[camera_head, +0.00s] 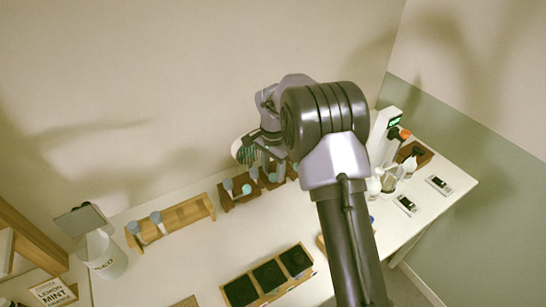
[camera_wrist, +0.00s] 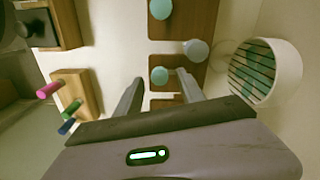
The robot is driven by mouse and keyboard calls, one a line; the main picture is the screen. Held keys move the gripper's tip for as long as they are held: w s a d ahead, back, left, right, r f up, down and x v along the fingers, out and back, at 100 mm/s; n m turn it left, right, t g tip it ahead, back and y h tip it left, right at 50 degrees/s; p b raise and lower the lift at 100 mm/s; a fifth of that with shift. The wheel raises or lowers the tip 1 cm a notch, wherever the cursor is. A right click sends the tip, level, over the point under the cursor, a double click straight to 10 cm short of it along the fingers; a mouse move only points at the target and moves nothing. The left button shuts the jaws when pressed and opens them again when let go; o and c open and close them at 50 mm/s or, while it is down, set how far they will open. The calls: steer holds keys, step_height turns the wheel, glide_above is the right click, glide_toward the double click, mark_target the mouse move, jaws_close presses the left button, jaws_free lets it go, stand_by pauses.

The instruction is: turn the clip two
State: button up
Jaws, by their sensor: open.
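My gripper (camera_wrist: 160,78) is open, with its two fingers apart in the wrist view. A teal round cap (camera_wrist: 159,75) shows between the fingertips, on a brown wooden stand (camera_wrist: 164,35); I cannot tell whether the fingers touch it. A second teal cap (camera_wrist: 161,8) and a grey-blue cap (camera_wrist: 195,50) are farther along. In the head view the gripper end is over the brown stands near the back wall, partly hidden by my arm. A teal cap (camera_head: 247,189) shows there too. I cannot tell which thing is the clip two.
A wooden block with coloured pegs (camera_wrist: 85,88) is left. The white table (camera_head: 185,255) holds a wooden rack (camera_head: 187,213), a black-padded tray (camera_head: 312,268) and a lidded bin (camera_head: 108,262).

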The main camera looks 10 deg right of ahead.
mark_target(273, 176)
step_height(273, 176, up, 16)
steer(key=p, duration=0.3)
steer(key=shift+r, duration=0.15)
steer(key=shift+s, duration=0.1)
steer(key=s+a+r+n+t+y+b, duration=0.1)
steer(key=s+a+n+t+b, duration=0.2)
steer(key=s+b, duration=1.15)
steer(key=s+f+n+t+b, duration=0.1)
steer(key=s+f, duration=0.2)
steer(key=s, duration=0.3)
steer(key=s+f+n+t+b, duration=0.1)
steer(key=s+f, duration=0.2)
steer(key=s, duration=0.3)
steer(key=s+f+n+y+b, duration=0.1)
steer(key=s+f+n, duration=0.1)
steer(key=s+f, duration=0.2)
steer(key=s, duration=0.3)
steer(key=shift+a+t, duration=0.4)
